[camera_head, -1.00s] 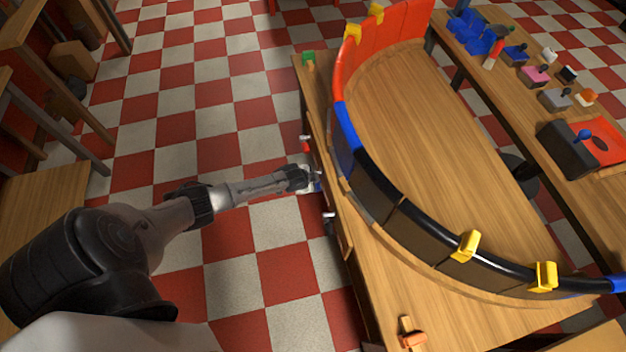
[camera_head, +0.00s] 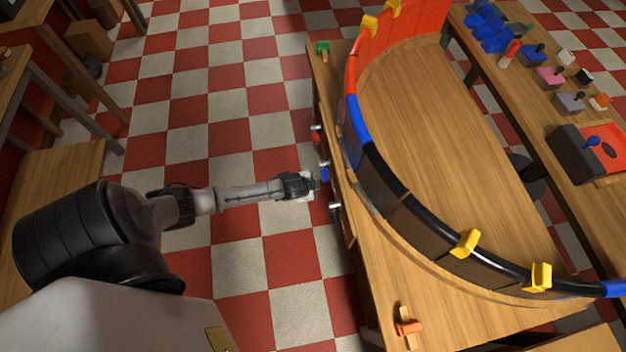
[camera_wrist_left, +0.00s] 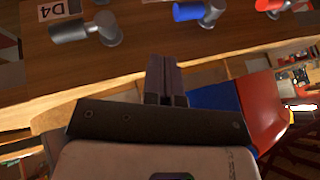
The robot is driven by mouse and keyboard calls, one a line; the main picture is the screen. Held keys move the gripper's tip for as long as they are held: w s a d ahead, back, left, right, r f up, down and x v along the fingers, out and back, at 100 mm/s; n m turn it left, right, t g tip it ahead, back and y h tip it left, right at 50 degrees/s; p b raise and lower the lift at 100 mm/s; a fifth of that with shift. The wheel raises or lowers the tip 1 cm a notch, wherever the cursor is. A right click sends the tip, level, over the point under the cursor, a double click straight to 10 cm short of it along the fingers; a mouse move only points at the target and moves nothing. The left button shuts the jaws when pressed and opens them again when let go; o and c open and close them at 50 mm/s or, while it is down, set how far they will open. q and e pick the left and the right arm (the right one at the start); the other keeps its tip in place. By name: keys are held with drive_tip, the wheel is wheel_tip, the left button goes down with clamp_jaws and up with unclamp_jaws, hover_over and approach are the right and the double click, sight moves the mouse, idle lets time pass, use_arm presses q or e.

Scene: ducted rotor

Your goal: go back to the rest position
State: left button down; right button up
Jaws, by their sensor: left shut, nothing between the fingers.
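My left gripper (camera_head: 312,184) is at the end of my left arm, beside the left edge of the wooden table (camera_head: 402,292). In the left wrist view its fingers (camera_wrist_left: 166,82) are together and hold nothing. In the head view a blue-handled tool (camera_head: 324,174) hangs just past the fingertips. I cannot tell the exact gap. My right gripper is not in view.
A curved duct wall with a black rim (camera_head: 410,208) and yellow clips (camera_head: 466,243) stands on the table. An orange clamp (camera_head: 408,327) lies near the front edge. A second bench (camera_head: 540,105) with small parts stands at right. Checkered floor (camera_head: 240,120) is clear to the left.

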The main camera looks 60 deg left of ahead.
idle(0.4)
use_arm(q)
drive_tip(key=s+d+r+n+g, duration=0.1)
drive_tip(key=s+d+r, duration=0.2)
drive_tip(key=d+r, duration=0.45)
drive_tip(key=s+d+r+n+g, duration=0.1)
drive_tip(key=s+d+r, duration=0.25)
drive_tip(key=r, duration=0.75)
drive_tip(key=s+d+r+n+t, duration=0.1)
drive_tip(key=s+d+r, duration=0.3)
drive_tip(key=s+r, duration=0.1)
drive_tip(key=s+d+f+n+g+h, duration=0.15)
drive_tip(key=s+f, duration=0.25)
drive_tip(key=s, duration=0.5)
wheel_tip(320, 180, up, 25)
drive_tip(key=p, duration=2.5)
drive_tip(key=shift+w+d+r+p, duration=0.2)
drive_tip(key=shift+w+d+p, duration=0.1)
drive_tip(key=shift+w, duration=0.1)
